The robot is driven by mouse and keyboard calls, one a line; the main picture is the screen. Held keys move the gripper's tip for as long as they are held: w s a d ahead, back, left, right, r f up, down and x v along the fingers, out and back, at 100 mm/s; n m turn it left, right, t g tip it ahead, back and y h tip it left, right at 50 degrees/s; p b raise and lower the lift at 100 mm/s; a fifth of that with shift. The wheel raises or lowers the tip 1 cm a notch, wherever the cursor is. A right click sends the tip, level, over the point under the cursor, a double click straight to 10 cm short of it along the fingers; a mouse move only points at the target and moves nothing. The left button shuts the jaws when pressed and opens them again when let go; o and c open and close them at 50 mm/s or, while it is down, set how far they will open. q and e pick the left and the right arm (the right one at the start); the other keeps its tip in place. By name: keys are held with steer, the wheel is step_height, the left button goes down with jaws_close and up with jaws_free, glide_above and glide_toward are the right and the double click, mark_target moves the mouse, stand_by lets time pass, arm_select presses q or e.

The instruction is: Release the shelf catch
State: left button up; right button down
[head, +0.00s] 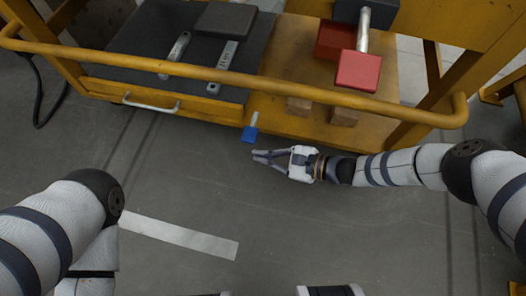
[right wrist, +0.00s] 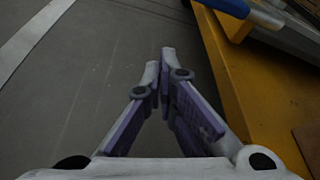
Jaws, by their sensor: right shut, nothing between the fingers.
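The shelf catch appears to be the small blue tab (head: 248,134) on a short pale metal stem at the front edge of the yellow cart. It also shows at the top of the right wrist view (right wrist: 230,6), beside the yellow edge. My right gripper (head: 255,156) is shut and empty, just below the blue tab in the head view, with a small gap seeming to separate them. In the right wrist view its fingertips (right wrist: 162,58) meet over bare floor. My left arm shows at the lower left of the head view, but its gripper is out of view.
The yellow cart's rail (head: 330,97) crosses above the catch. A drawer with a metal handle (head: 150,105) is at left, two wrenches (head: 222,70) on the black mat above it. A red block (head: 358,71) on a metal bar is at right. The floor in front is free.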

steer(key=w+p+v, duration=0.1)
steer(key=p+v, duration=0.1)
steer(key=v, duration=0.7)
steer(key=shift+d+r+p, duration=0.3)
steer(key=shift+d+r, duration=0.05)
steer(key=shift+d, duration=0.05)
